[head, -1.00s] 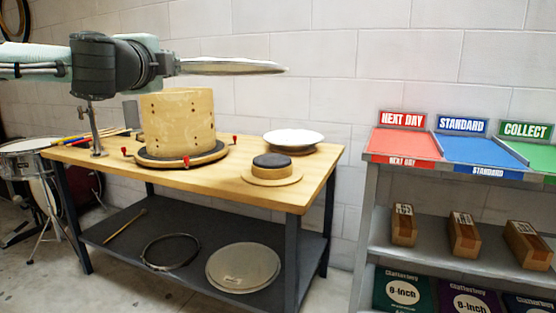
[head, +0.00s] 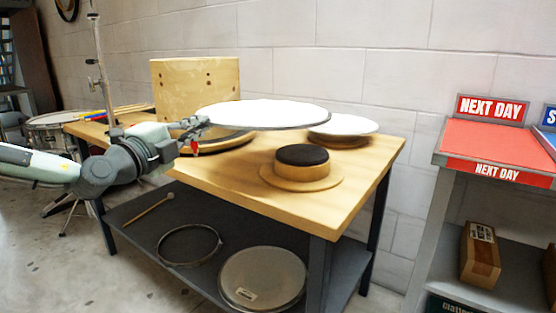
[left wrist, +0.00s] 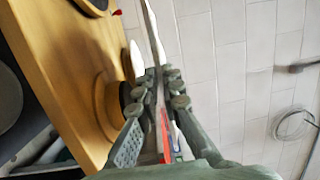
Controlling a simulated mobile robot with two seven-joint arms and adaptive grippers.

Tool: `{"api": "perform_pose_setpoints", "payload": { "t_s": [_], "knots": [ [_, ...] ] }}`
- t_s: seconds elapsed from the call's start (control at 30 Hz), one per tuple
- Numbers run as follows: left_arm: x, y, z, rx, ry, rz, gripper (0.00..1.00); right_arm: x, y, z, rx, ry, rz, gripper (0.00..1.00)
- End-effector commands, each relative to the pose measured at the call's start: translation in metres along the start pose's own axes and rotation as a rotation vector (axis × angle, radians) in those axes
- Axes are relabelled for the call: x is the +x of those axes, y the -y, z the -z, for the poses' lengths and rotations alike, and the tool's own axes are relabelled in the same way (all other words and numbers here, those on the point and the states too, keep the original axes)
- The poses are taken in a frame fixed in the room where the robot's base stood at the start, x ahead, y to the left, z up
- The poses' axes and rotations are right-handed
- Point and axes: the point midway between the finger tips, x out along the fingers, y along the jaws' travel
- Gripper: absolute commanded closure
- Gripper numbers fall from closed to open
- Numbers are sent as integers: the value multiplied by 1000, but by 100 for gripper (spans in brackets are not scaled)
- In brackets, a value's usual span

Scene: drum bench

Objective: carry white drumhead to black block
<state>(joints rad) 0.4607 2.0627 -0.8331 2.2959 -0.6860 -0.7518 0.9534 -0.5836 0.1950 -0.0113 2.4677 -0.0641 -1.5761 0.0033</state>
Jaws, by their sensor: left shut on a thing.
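The white drumhead (head: 265,113) is a flat white disc with a thin dark rim, held nearly level above the bench in the head view. My left gripper (head: 196,125) is shut on its left edge. In the left wrist view the drumhead (left wrist: 152,35) shows edge-on between the fingers of the gripper (left wrist: 158,95). The black block (head: 303,155) is a round dark pad on a wooden base, on the bench in front of and below the drumhead's right part. The drumhead is apart from it. My right gripper is not in view.
The lower shelf holds a hoop (head: 189,245) and a round drumhead (head: 262,278). A shelf unit (head: 425,215) stands right.

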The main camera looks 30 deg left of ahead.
Motion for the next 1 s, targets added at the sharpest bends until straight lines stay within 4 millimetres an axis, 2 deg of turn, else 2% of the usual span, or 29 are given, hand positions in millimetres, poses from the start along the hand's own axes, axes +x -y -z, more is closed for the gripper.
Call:
{"api": "perform_pose_setpoints", "payload": {
  "t_s": [0.2, 0.4, 0.6, 0.73, 0.87, 1.0],
  "knots": [
    [15, -34, 48, -13, -3, -6, 100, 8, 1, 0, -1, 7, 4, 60],
    [25, -52, 76, -13, 4, 0, 100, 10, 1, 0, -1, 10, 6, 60],
    [30, -61, 90, -6, 4, 1, 100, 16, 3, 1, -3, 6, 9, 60],
    [30, -66, 92, -2, 5, -1, 100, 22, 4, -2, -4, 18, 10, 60],
    [28, -87, 92, -1, 4, -3, 100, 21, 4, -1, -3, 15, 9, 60],
    [27, -101, 92, -1, 4, -1, 100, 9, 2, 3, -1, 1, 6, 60]
  ]
}}
